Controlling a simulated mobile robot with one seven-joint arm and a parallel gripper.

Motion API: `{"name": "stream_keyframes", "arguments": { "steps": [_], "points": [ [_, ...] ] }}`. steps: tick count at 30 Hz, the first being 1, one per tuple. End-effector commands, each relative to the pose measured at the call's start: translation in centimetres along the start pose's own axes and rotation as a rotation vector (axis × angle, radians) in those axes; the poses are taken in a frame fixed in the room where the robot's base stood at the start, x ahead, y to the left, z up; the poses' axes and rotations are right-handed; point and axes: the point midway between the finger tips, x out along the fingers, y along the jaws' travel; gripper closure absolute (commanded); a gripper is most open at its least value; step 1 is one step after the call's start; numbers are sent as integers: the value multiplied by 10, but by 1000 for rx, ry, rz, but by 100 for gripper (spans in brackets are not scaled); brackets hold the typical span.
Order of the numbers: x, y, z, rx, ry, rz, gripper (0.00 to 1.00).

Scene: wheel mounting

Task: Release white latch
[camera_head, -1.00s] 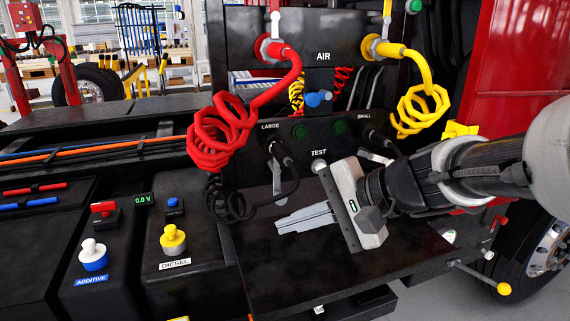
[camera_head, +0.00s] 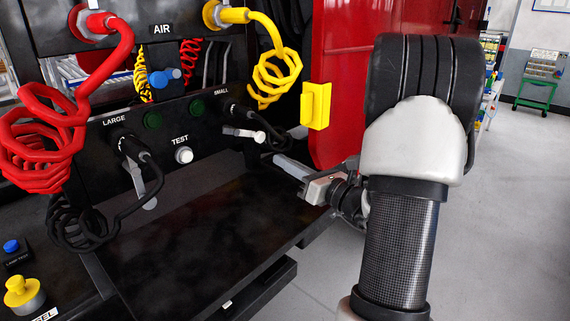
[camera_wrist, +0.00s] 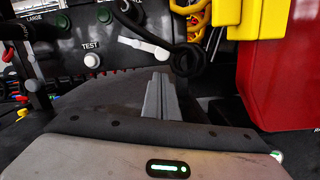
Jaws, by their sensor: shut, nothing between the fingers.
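A white latch lever (camera_head: 243,134) sits under the SMALL socket on the black panel, lying nearly level. In the wrist view the latch (camera_wrist: 145,45) slants just above and left of my fingertips. A black plug with a cable is in the SMALL socket (camera_head: 236,108). A second pale latch (camera_head: 137,182) hangs down under the LARGE socket. My gripper (camera_head: 280,161) is shut and empty, below and right of the SMALL latch, apart from it in the head view. Its closed fingers (camera_wrist: 160,80) point toward the panel in the wrist view.
A black shelf (camera_head: 190,240) juts out below the panel. Red (camera_head: 45,150) and yellow (camera_head: 270,80) coiled hoses hang above. A yellow block (camera_head: 316,106) and a red wall stand close right of the panel. Grey floor (camera_head: 500,220) is open at the right.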

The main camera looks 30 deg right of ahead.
Motion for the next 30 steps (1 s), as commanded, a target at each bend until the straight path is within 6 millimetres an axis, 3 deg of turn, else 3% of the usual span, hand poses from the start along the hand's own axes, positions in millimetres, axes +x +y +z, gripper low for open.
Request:
{"name": "stream_keyframes", "arguments": {
  "steps": [6, 12, 25, 30],
  "points": [
    [41, 1, 0, -1, 1, 3, 100],
    [62, 1, 0, -1, 2, 2, 100],
    [66, 1, 0, -6, 1, 2, 100],
    [68, -4, 12, -123, 0, 13, 100]
  ]
}}
